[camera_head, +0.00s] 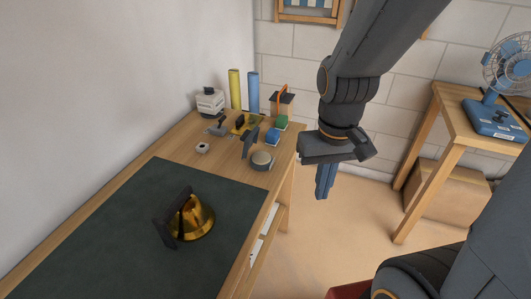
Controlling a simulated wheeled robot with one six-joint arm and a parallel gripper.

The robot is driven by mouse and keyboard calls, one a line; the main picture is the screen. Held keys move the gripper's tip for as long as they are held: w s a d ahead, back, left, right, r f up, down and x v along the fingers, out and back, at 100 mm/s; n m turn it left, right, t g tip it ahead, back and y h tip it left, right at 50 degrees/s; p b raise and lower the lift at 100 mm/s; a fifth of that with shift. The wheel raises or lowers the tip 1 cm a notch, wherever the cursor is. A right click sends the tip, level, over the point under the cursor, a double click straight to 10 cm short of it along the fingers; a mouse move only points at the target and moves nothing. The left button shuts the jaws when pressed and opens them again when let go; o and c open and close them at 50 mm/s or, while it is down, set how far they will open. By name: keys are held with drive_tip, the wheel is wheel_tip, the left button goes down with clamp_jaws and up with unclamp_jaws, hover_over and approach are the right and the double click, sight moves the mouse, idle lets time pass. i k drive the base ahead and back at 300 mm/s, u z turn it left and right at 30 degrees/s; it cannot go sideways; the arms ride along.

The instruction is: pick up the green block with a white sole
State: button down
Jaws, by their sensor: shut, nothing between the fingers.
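A small green block (281,122) stands near the far right corner of the wooden bench (166,150). At this size I cannot make out its white sole clearly. A blue block (272,138) sits just in front of it. My gripper (322,194) hangs to the right of the bench edge, pointing down, with its fingers together and empty. In the picture it is right of and below the green block, apart from it.
A grey round tin (262,161), a white ring (202,148) and several dark tools crowd the block's surroundings. Yellow (234,89) and blue (253,92) cylinders stand behind. A fan (495,115) stands on a wooden table at right.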

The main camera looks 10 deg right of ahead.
sight(281, 121)
drive_tip(key=z, duration=0.4)
drive_tip(key=i, duration=0.9)
drive_tip(key=z, duration=0.45)
